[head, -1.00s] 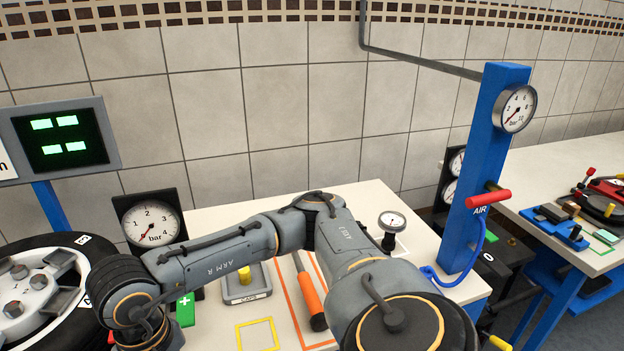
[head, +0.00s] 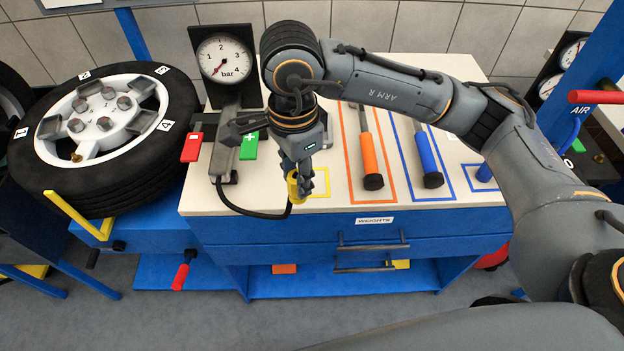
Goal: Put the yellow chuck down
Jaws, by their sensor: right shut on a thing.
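The yellow chuck (head: 293,188) is at the front edge of the bench, on the end of a black hose (head: 245,212) that loops up to the inflator. My right gripper (head: 303,180) points down and is shut on the chuck. A yellow outline (head: 319,182) on the bench top lies just right of and behind the chuck, partly hidden by the gripper. I cannot tell whether the chuck touches the bench. My left gripper is out of view.
The gauge (head: 223,58) stands behind, with red (head: 191,147) and green (head: 249,147) buttons near the inflator. Orange (head: 370,155) and blue (head: 428,155) handled tools lie in outlines to the right. Drawers (head: 350,230) are below.

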